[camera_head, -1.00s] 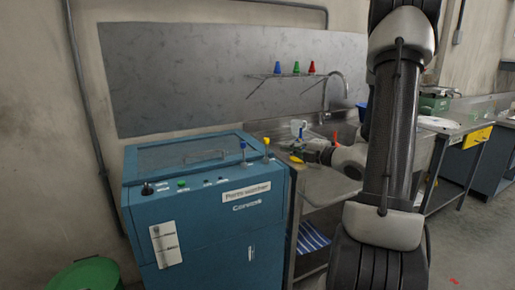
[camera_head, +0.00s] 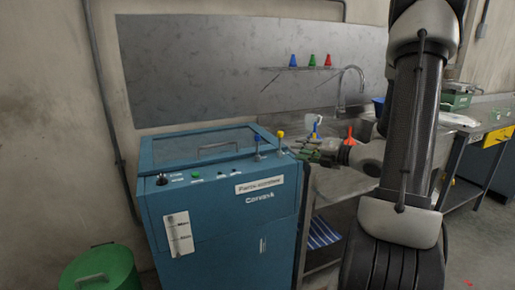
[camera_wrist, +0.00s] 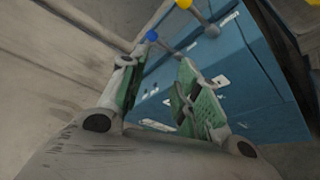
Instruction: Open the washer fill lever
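The washer is a blue cabinet (camera_head: 225,220) with a lid and white labels. Two levers stand at the right of its top: one with a blue knob (camera_head: 257,139) and one with a yellow knob (camera_head: 280,134). Which of them is the fill lever I cannot tell. My gripper (camera_head: 308,150) is just right of the yellow-knobbed lever. In the wrist view its green-padded fingers (camera_wrist: 155,90) are apart with nothing held between them. The blue knob (camera_wrist: 152,36) shows beyond the fingertips, and the yellow knob (camera_wrist: 184,4) is at the top edge, both clear of the fingers.
A steel sink with a tap (camera_head: 352,78) stands right of the washer, behind my gripper. A red cone-shaped thing (camera_head: 350,137) shows near my wrist. A green bin (camera_head: 100,268) is at front left. A shelf with coloured cones (camera_head: 311,62) is on the wall.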

